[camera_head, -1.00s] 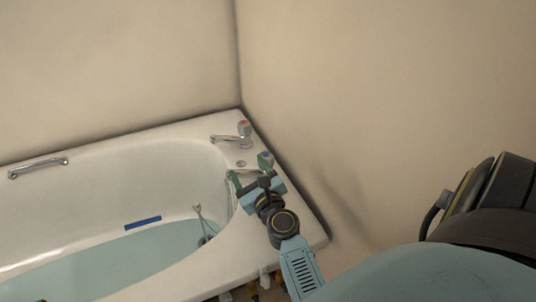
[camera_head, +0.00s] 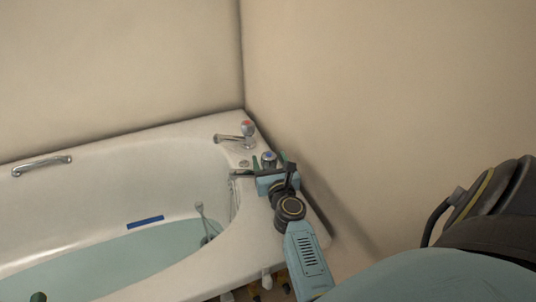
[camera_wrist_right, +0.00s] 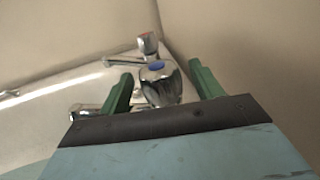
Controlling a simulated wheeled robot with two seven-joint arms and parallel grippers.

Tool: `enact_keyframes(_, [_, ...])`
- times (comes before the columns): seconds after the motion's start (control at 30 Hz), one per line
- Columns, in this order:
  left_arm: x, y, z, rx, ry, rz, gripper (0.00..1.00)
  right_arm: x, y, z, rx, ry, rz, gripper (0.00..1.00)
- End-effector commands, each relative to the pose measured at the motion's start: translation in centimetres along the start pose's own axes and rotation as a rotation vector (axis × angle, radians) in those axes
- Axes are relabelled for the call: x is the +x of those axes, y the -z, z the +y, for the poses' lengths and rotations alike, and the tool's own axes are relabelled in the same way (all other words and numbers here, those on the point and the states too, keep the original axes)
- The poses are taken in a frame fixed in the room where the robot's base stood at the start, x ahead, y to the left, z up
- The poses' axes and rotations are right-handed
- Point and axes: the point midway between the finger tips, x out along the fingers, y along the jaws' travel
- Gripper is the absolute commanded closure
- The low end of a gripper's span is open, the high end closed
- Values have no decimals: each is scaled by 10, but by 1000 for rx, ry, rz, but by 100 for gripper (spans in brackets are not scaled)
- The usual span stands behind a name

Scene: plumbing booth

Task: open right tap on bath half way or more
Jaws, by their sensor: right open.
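In the right wrist view the tap's knob (camera_wrist_right: 160,84) sits between the two green fingers of my right gripper (camera_wrist_right: 160,88), which are apart, with gaps on both sides. My right gripper (camera_head: 270,172) reaches over the rim from the near side and partly hides this tap in the head view. The tap with the red-marked top (camera_head: 248,130) stands farther back; it also shows in the right wrist view (camera_wrist_right: 148,44).
The bath holds bluish water (camera_head: 110,265). A chrome grab handle (camera_head: 42,166) is on the far rim, and a blue strip (camera_head: 145,222) is on the inner wall. The beige wall (camera_head: 400,110) rises close to the right of the taps.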

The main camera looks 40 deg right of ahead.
Motion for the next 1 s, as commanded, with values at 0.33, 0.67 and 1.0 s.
enact_keyframes(0.33, [0,6,1,-1,-3,39,48,27,0,0,-1,0,0,35])
enact_keyframes(0.67, [0,6,2,-2,-4,39,48,26,0,0,-1,-1,0,49])
enact_keyframes(1.0, [0,6,2,-2,-4,38,48,26,0,0,-2,-8,0,80])
